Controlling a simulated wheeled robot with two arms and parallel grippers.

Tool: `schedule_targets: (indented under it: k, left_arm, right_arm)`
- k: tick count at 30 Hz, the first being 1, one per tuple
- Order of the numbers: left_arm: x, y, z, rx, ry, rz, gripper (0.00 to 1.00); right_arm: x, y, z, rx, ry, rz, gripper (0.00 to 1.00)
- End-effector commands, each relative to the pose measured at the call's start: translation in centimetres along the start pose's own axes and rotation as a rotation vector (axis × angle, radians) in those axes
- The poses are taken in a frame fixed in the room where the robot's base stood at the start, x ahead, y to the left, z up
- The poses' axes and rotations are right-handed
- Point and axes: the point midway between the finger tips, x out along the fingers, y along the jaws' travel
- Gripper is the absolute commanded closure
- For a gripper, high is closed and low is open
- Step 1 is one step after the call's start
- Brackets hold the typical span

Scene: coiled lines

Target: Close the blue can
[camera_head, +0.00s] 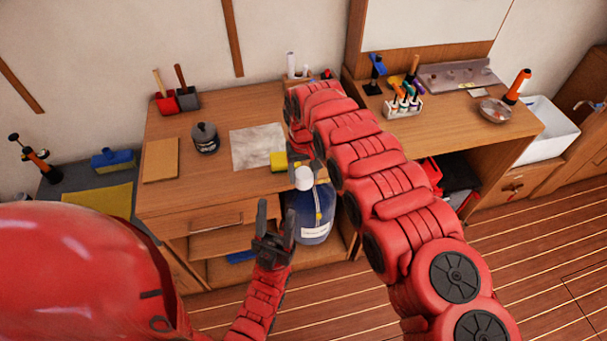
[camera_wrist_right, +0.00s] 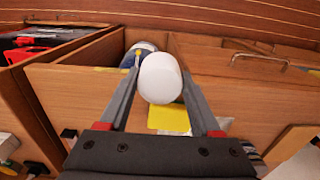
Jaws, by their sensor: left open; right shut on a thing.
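The blue can (camera_head: 314,217) with a pale label shows in front of the wooden desk in the head view. Its upper part also shows beyond the cap in the right wrist view (camera_wrist_right: 146,46). What supports it is unclear. My right gripper (camera_wrist_right: 160,85) is shut on a white rounded cap (camera_wrist_right: 160,78). The cap (camera_head: 303,179) overlaps the can's top in the head view; I cannot tell whether they touch. My left gripper (camera_head: 273,232) is open and empty, just left of the can.
The desk (camera_head: 160,200) holds a dark jar (camera_head: 205,138), a grey sheet (camera_head: 257,146), a yellow block (camera_head: 279,161) and red and grey tool holders. A second bench at right carries a bottle rack (camera_head: 403,106) and a metal bowl (camera_head: 495,111). The floor at right is clear.

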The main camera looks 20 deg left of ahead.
Motion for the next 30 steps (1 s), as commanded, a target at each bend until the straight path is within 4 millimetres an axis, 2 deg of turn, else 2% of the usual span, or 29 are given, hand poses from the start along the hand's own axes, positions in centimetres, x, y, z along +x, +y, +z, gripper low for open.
schedule_targets:
  k: [5,14,30]
  left_arm:
    - [-0.1,0.0,0.0,0.0,0.0,0.0,0.5]
    - [-0.4,0.0,0.1,0.0,0.0,0.0,0.5]
    - [-0.5,0.0,0.1,0.0,0.0,0.0,0.5]
  right_arm:
    - [-0.3,0.7,-0.2,0.012,0.0,0.0,0.87]
    - [-2.3,4.4,-1.2,0.078,0.003,0.0,0.87]
    - [-3.6,6.8,-1.2,0.121,-0.001,0.0,0.87]
